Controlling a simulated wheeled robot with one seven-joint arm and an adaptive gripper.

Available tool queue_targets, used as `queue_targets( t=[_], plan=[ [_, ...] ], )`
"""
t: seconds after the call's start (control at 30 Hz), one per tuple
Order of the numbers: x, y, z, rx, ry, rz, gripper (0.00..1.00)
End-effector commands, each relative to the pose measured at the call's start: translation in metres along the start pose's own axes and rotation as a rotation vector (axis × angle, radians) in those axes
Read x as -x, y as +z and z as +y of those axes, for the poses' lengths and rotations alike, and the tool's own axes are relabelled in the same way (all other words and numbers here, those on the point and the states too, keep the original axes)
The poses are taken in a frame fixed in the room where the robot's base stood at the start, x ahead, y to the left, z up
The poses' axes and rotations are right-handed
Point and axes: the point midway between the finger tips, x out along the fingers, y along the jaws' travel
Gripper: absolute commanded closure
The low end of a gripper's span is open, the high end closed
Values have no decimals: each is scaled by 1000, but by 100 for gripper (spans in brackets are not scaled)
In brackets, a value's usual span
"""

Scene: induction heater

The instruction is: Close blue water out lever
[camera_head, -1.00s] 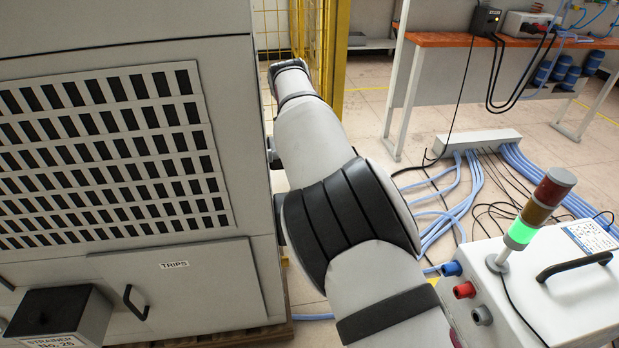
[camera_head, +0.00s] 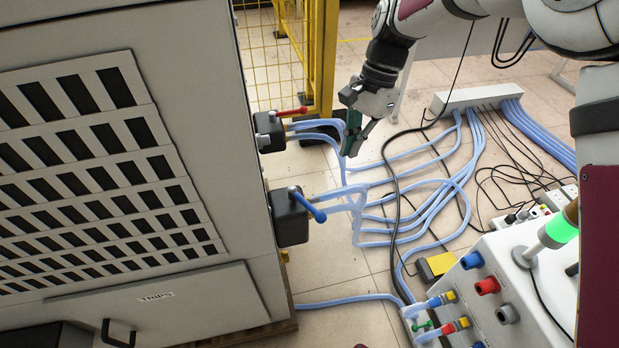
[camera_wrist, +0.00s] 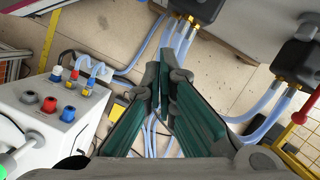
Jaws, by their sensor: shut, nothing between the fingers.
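The blue lever (camera_head: 308,207) sits on the nearer black valve box (camera_head: 290,222) on the cabinet's side. In the head view it slants down to the right, beside pale blue hoses. My gripper (camera_head: 348,152), with dark green fingers, is up and to the right of the blue lever, apart from it. It is shut and empty. The wrist view shows its fingers (camera_wrist: 160,72) together over the hoses and floor. A black box (camera_wrist: 198,8) is at the top there; I cannot make out the blue lever in that view.
A red lever (camera_head: 291,112) is on the farther black box (camera_head: 269,131), left of my gripper; it also shows in the wrist view (camera_wrist: 304,108). Hoses (camera_head: 420,212) cover the floor. A white machine (camera_head: 520,300) stands at lower right, a yellow fence (camera_head: 318,60) behind.

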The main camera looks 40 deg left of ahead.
Motion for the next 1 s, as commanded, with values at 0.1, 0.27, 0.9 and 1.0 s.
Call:
queue_targets(
  t=[0.1,0.27,0.9,1.0],
  plan=[
    [-4,1,4,27,0,-6,100],
    [-24,1,4,28,2,-6,100],
    [-116,28,4,27,-1,-4,100],
    [-118,34,4,26,0,-5,100]
  ],
)
